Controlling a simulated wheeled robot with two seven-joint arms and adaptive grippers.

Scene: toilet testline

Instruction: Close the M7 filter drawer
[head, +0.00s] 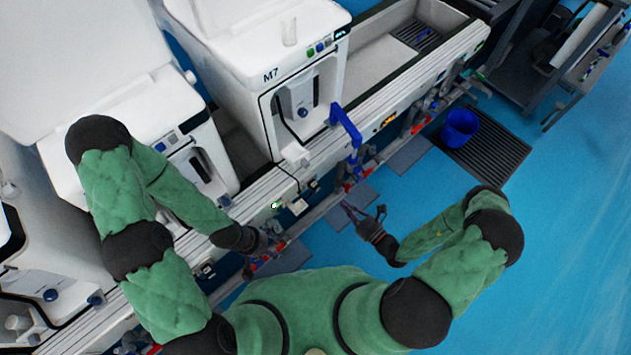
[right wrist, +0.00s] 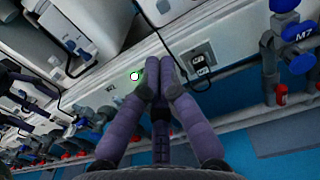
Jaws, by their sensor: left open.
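The white M7 machine (head: 270,75) stands on the bench in the upper middle of the head view. A white block (head: 295,153) juts out low at its front; I cannot tell whether this is the filter drawer or how far the drawer is out. My right gripper (head: 360,212) is in front of the bench, below and right of that block. In the right wrist view its purple fingers (right wrist: 165,78) meet at the tips, with nothing visible between them. My left gripper (head: 268,240) is open by the bench's front rail, left of M7, partly hidden by its arm.
A blue pipe (head: 346,125) sticks out at M7's front right. Valves and pipes run along the bench front. A small white-and-green round spot (head: 275,205) shows on the bench edge.

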